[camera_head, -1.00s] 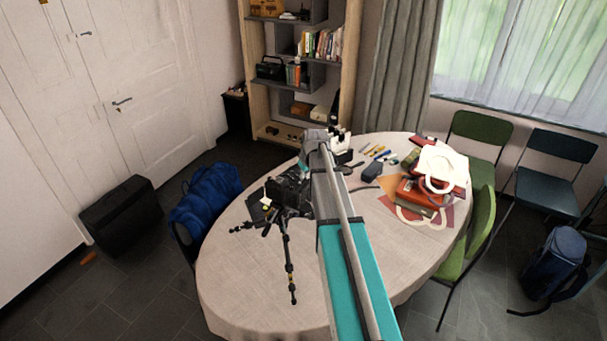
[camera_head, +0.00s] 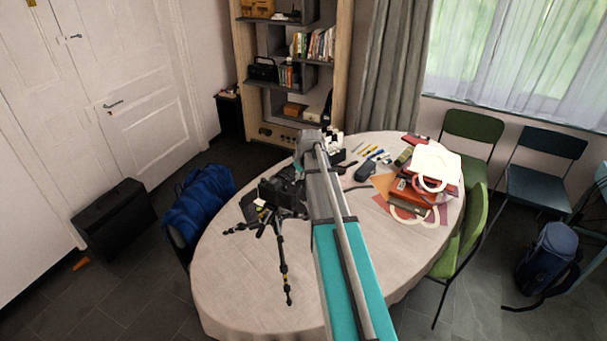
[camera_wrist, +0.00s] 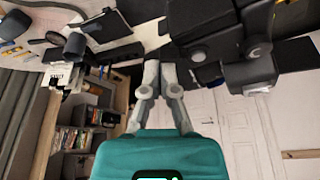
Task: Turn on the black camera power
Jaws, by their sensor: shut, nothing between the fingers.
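The black camera (camera_head: 283,192) stands on a small black tripod (camera_head: 281,255) on the table, left of my arm in the head view. In the wrist view the black camera (camera_wrist: 205,27) fills the upper middle and right, close to my gripper. My gripper (camera_wrist: 161,66) has its grey fingers together, with nothing between them. The fingertips appear just left of the camera body in that view; I cannot tell whether they touch it. The camera's power control cannot be made out. In the head view my arm hides the fingertips.
The oval table (camera_head: 240,290) holds red books and a white-handled bag (camera_head: 437,165) at right, with pens and small dark items behind. A blue bag (camera_head: 202,200) sits on a chair at left. A bookshelf (camera_head: 340,90) stands behind. The table's front left is clear.

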